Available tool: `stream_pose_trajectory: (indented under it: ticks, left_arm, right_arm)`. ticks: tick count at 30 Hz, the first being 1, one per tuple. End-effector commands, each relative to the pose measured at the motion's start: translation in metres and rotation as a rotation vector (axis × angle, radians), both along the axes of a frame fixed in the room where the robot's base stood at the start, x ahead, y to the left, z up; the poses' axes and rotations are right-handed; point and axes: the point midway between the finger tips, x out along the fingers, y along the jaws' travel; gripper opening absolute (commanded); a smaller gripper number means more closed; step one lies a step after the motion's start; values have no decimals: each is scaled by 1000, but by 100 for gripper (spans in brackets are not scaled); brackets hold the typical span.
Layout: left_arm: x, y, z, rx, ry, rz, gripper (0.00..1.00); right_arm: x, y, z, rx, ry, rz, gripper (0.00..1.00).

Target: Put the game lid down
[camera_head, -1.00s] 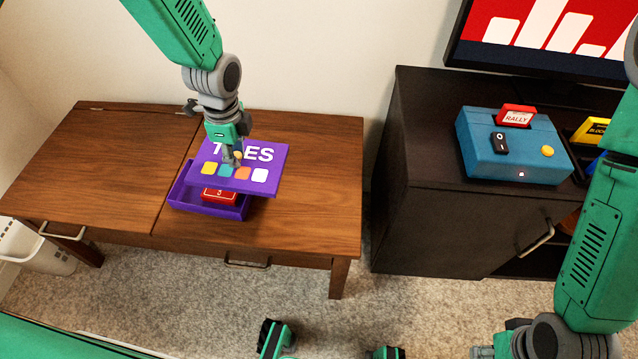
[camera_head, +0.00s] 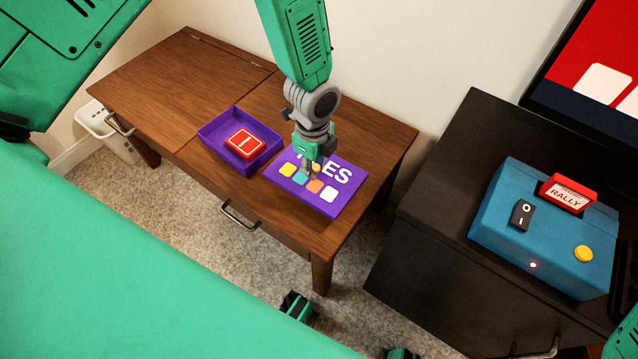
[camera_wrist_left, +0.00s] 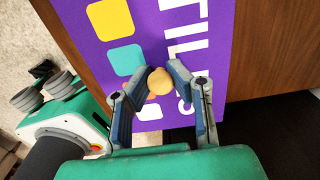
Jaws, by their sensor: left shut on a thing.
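The purple game lid (camera_head: 334,193), with white lettering and coloured squares, is at the right part of the wooden table, beside the open box. It looks flat on or just above the tabletop; I cannot tell whether it touches. My left gripper (camera_head: 310,169) is over the lid, shut on its round yellow knob (camera_wrist_left: 158,82). In the left wrist view the fingers of the left gripper (camera_wrist_left: 160,78) close around the knob, and the lid (camera_wrist_left: 185,17) spreads beneath. The purple game box (camera_head: 212,132) is open, with a red cartridge (camera_head: 245,143) inside. My right gripper is out of view.
The wooden table (camera_head: 150,85) has free room on its left half. A dark cabinet (camera_head: 440,190) stands to the right, across a gap, with a blue console (camera_head: 545,235) holding a red RALLY cartridge (camera_head: 568,193). A white basket (camera_head: 108,128) is on the floor at left.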

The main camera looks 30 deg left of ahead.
Motion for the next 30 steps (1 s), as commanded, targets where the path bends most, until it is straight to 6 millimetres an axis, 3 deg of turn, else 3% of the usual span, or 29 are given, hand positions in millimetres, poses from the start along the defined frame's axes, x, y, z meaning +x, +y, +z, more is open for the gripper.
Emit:
stream_pose_trajectory:
  ticks: [1,12,21,22,24,30]
  left_arm:
    - [0,-2,-12,2,0,-1,0]
    - [0,-4,-54,6,0,0,0]
    - [1,-2,-54,3,-1,0,0]
    - [1,-3,-55,4,-2,0,18]
    - [1,-3,-54,5,-2,0,35]
    - [0,-4,-54,6,-1,0,35]
  right_arm:
    - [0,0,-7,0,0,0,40]
    - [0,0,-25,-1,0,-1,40]
    - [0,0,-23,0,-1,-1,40]
    - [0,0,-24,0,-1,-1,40]
    - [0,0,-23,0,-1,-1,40]
    - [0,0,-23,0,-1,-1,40]
